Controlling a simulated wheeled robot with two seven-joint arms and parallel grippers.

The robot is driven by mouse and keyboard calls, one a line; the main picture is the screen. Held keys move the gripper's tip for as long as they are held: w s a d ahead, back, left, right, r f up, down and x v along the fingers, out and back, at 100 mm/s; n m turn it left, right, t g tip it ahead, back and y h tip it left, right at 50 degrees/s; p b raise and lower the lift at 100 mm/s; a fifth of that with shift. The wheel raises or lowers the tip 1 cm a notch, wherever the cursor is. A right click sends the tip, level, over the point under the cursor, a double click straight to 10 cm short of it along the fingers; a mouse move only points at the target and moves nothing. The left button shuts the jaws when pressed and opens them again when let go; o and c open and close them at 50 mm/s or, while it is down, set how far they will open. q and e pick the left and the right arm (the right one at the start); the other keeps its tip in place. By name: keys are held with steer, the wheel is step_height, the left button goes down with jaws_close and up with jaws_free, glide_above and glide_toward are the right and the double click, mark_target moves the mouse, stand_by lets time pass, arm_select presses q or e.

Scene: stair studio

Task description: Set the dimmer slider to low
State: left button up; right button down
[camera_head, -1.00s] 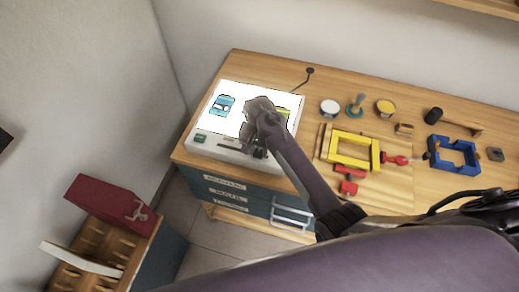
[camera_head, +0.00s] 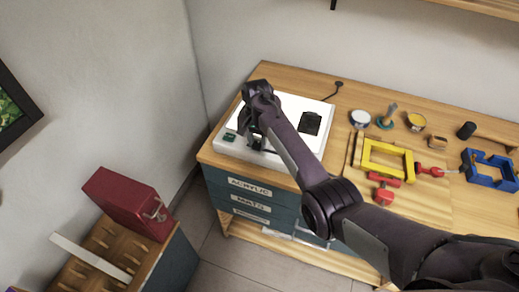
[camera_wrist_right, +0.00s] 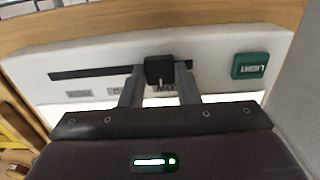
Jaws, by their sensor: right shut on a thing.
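The light box (camera_head: 222,148) sits on the left end of the wooden bench, its top panel white. The dimmer slider is a black knob (camera_wrist_right: 160,69) in a dark slot (camera_wrist_right: 95,73) along the box's front strip. In the right wrist view the knob is near the slot's right end, on the side of the green LIGHT button (camera_wrist_right: 250,65). A partly hidden label shows below the knob. My right gripper (camera_wrist_right: 158,82) is shut on the knob, one finger on each side. In the head view my right gripper (camera_head: 256,140) hides the knob. My left gripper is not in view.
A dark piece (camera_head: 311,122) lies on the panel. A yellow frame (camera_head: 388,160), a red clamp (camera_head: 383,195) and a blue frame (camera_head: 490,170) lie to the right. A red box (camera_head: 128,203) stands at lower left. Drawers (camera_head: 250,200) are below the bench top.

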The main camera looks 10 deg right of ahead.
steer(key=shift+w+a+f, duration=0.15)
steer(key=shift+w+a, duration=0.15)
steer(key=shift+a, duration=0.25)
steer(key=shift+d+r, duration=0.15)
steer(key=shift+r, duration=0.05)
steer(key=c, duration=1.4)
jaws_free()
steer(key=shift+o, duration=1.6)
steer(key=shift+a, duration=0.2)
steer(key=shift+d, duration=0.1)
step_height(320, 180, up, 7)
steer(key=shift+w+f+b, duration=0.1)
steer(key=shift+b, duration=0.8)
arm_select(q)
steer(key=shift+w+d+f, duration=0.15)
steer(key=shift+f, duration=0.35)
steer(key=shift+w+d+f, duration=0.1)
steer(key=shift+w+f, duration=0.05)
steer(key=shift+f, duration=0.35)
arm_select(e)
steer(key=shift+r, duration=0.45)
